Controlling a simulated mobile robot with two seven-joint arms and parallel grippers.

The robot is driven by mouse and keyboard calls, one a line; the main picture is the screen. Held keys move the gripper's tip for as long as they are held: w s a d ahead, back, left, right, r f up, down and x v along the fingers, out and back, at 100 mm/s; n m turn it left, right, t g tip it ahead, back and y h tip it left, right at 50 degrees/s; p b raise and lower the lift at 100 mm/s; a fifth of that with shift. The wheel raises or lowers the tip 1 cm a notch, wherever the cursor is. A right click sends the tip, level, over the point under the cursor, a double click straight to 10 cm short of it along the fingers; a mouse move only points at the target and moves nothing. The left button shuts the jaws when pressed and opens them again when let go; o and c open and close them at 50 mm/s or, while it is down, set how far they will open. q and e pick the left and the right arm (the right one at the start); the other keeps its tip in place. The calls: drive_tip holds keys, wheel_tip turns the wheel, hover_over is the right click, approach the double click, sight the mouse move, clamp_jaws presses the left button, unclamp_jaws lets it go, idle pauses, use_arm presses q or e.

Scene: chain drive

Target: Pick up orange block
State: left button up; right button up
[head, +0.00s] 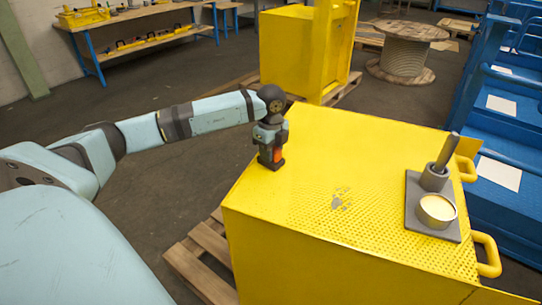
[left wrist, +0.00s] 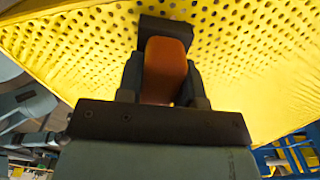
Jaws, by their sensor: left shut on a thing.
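The orange block (head: 277,155) is at the left part of the yellow box top, mostly hidden by my gripper in the head view. My left gripper (head: 271,160) points down and is shut on the block. In the left wrist view the orange block (left wrist: 165,70) sits between the two dark fingers of my left gripper (left wrist: 162,82). A dark piece (left wrist: 165,28) lies at the block's far end. I cannot tell whether the block still touches the surface. My right gripper is not in view.
The yellow perforated box top (head: 330,165) is mostly clear. At its right stands a grey plate (head: 412,217) with an upright rod in a collar (head: 434,177) and a round cup (head: 436,209). Yellow handles (head: 487,255) stick out on the right. A wooden pallet (head: 203,262) lies below.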

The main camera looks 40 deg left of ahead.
use_arm(q)
drive_tip(key=shift+r, duration=0.1)
wheel_tip(320, 180, up, 20)
drive_tip(key=p, duration=0.1)
drive_tip(key=shift+p, duration=0.35)
